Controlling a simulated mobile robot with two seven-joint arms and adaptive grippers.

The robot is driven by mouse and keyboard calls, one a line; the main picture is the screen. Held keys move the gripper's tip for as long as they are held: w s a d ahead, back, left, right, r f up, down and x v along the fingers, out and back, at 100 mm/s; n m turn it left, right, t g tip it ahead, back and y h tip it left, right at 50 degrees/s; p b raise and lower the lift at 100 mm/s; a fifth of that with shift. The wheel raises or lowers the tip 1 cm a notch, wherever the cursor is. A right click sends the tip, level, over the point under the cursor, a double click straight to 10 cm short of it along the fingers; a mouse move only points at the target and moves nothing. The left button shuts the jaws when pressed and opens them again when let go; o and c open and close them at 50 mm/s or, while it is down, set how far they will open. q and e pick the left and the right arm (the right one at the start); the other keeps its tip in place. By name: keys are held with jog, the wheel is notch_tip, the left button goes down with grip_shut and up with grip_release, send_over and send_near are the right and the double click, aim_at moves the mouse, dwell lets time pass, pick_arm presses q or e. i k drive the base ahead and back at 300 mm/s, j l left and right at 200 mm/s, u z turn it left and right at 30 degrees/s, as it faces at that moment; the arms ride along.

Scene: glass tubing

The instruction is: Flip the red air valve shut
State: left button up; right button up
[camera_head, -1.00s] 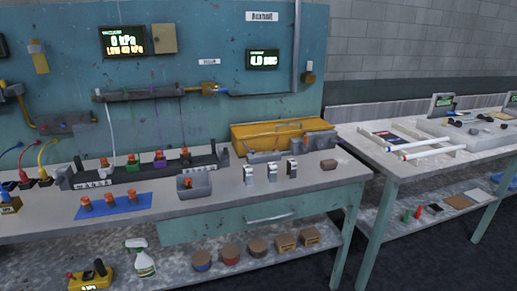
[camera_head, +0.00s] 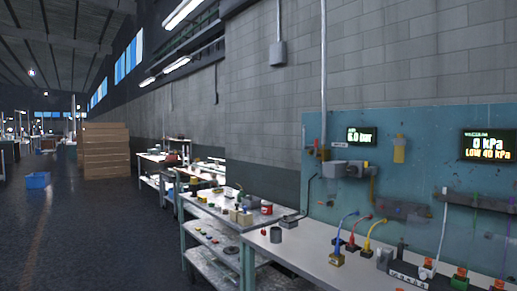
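No part that I can tell for certain as the red air valve shows. A grey pipe fitting (camera_head: 347,169) is mounted on the teal back panel (camera_head: 420,135), below a small display that reads about 6.0 bar (camera_head: 361,136). No red handle can be made out on it at this size. On the bench below stand blue, red and yellow curved leads; the red one (camera_head: 354,233) is between the other two. Neither of my grippers is in view.
More tables line the wall. The dark floor at left is open, with a blue bin (camera_head: 37,180) and stacked brown boxes (camera_head: 106,150).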

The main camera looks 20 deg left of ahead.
aim_at(316, 140)
jog(key=u, duration=0.1)
jog(key=i+j, duration=0.85)
jog(key=j, duration=0.15)
jog(key=i+j+z, duration=0.1)
jog(key=i+j, duration=0.7)
jog(key=j, duration=0.25)
jog(key=i+j, duration=0.45)
jog(key=i+j+z, duration=0.1)
jog(key=i+j, duration=0.3)
jog(key=j, duration=0.2)
jog(key=i+j, duration=0.35)
jog(key=j, duration=0.2)
